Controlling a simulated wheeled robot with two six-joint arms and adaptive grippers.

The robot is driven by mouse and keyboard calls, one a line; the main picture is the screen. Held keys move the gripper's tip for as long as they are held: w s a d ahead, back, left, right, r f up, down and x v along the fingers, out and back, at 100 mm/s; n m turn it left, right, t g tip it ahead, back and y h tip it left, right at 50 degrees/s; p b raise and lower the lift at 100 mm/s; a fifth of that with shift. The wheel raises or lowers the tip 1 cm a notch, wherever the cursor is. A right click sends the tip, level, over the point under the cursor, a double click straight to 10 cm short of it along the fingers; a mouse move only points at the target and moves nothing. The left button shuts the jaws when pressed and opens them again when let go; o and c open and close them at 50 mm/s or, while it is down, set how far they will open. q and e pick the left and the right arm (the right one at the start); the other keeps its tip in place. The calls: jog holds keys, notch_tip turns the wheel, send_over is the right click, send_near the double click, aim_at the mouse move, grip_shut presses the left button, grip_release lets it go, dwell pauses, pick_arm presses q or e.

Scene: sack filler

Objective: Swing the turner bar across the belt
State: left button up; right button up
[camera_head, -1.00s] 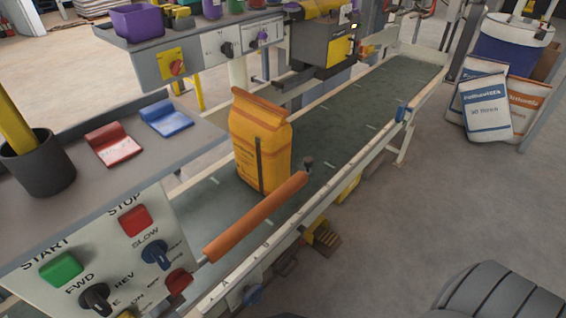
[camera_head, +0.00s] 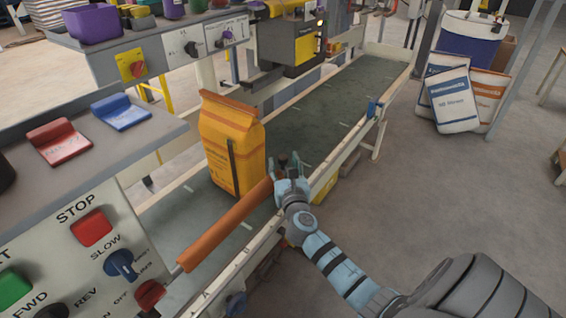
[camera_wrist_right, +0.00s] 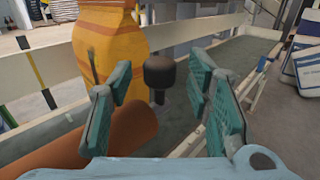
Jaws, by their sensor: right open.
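The turner bar is an orange roller (camera_head: 226,226) lying slantwise over the near part of the green belt (camera_head: 325,110). Its dark knob shows in the right wrist view (camera_wrist_right: 159,75). My right gripper (camera_head: 291,168) is at the bar's far end by the belt's near rail. In the right wrist view its teal fingers (camera_wrist_right: 160,95) are open, one on each side of the knob, with visible gaps. An orange-yellow sack (camera_head: 232,145) stands upright on the belt just behind the bar. My left gripper is not in view.
A control panel (camera_head: 70,255) with buttons and knobs fills the lower left. A shelf above it holds a red (camera_head: 58,141) and a blue (camera_head: 121,112) holder. White sacks (camera_head: 452,98) stand at the right back.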

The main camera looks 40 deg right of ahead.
jog(key=shift+x, duration=1.05)
grip_shut()
